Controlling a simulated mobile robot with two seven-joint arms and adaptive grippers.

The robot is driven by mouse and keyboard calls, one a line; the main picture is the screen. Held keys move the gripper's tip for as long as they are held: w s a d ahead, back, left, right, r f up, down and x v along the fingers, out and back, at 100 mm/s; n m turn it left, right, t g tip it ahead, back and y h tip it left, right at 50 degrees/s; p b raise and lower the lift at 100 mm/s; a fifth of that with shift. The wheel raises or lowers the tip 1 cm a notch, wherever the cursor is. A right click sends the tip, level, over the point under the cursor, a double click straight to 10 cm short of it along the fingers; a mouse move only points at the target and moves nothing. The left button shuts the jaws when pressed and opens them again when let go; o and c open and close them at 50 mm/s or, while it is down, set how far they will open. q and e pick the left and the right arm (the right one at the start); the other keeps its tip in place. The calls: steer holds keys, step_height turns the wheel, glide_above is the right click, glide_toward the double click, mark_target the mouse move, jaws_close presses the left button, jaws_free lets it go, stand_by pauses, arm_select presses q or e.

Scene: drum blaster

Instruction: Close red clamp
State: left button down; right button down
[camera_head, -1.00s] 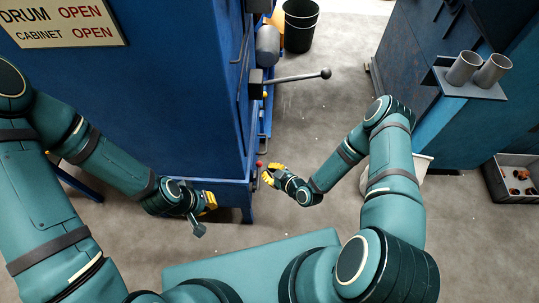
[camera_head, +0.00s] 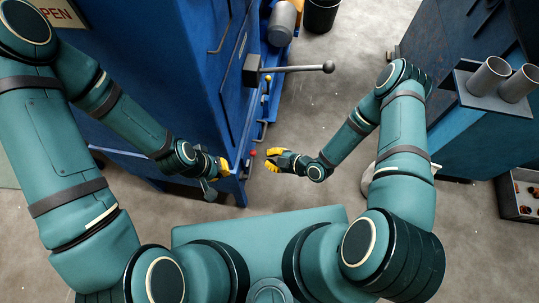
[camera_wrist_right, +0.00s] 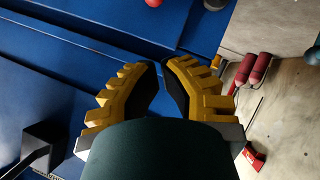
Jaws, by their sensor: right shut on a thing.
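A small red knob (camera_head: 253,153) shows at the lower corner of the blue cabinet, and a red ball (camera_wrist_right: 153,3) shows at the top edge of the right wrist view. I cannot tell which red part is the clamp. My right gripper (camera_head: 271,159) is just right of the red knob. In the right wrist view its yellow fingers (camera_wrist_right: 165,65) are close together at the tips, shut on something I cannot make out. My left gripper (camera_head: 225,168) is by the cabinet's lower front, left of the knob; its finger opening is unclear.
The blue cabinet (camera_head: 160,60) has a grey lever with a ball end (camera_head: 297,69) sticking out rightward. A second blue machine with two grey tubes (camera_head: 503,78) stands right, above a grey bin (camera_head: 522,208). Bare floor (camera_head: 335,110) lies between. Red-handled items (camera_wrist_right: 253,68) show in the wrist view.

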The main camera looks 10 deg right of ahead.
mark_target(255, 152)
steer(key=b+x, duration=0.1)
steer(key=x, duration=0.7)
steer(key=shift+a+f, duration=0.1)
steer(key=shift+f, duration=0.1)
steer(key=shift+w+f+b, duration=0.35)
steer(key=shift+f, duration=0.2)
steer(key=shift+w+f+b, duration=0.3)
steer(key=shift+w+f, duration=0.05)
steer(key=shift+f, duration=0.2)
steer(key=shift+w+f, duration=0.35)
steer(key=shift+f, duration=0.15)
steer(key=f+b, duration=0.1)
steer(key=b, duration=0.1)
steer(key=w+f+b, duration=0.1)
steer(key=shift+w+d+f+b, duration=0.1)
steer(key=shift+w+d+b, duration=0.2)
steer(key=shift+b, duration=0.1)
steer(key=shift+r, duration=0.25)
